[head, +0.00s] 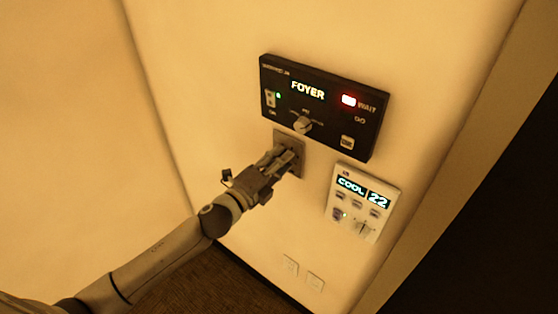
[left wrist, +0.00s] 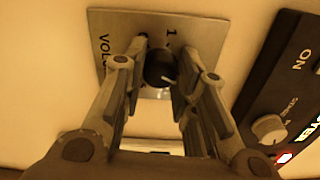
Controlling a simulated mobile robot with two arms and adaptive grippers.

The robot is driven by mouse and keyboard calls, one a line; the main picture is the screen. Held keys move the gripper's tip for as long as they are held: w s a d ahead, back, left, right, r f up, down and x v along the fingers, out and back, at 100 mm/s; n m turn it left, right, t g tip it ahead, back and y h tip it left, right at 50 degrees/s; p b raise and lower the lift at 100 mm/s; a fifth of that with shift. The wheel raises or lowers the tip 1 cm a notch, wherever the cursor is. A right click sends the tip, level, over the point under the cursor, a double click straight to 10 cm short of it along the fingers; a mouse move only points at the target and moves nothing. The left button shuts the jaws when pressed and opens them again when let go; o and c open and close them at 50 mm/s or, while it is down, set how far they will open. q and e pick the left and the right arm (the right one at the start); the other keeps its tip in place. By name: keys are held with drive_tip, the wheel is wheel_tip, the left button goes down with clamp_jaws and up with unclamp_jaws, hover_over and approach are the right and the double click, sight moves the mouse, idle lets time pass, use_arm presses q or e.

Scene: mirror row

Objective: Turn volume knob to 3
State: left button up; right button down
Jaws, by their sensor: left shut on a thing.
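The volume knob (left wrist: 158,68) is small, dark and round, with a pale pointer line on its lower right in the left wrist view. It sits on a square metal plate (left wrist: 202,30) with part of the word "VOLUME" and a "1" legible; other marks are hidden by the fingers. In the head view the plate (head: 298,172) is on the wall below the black panel, and my gripper hides the knob. My left gripper (head: 288,160) reaches the plate and is shut on the knob; its fingers (left wrist: 160,72) stand either side of it. My right gripper is out of view.
A black panel (head: 325,118) reading "FOYER", with a red "WAIT" light and a silver knob (head: 302,125), is just above. A white thermostat (head: 362,205) reading "COOL 22" is to the right. Two wall plates (head: 290,265) are low down. A dark opening lies far right.

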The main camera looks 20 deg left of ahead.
use_arm(q)
drive_tip(key=o, duration=1)
drive_tip(key=shift+o, duration=0.2)
drive_tip(key=v, duration=1.2)
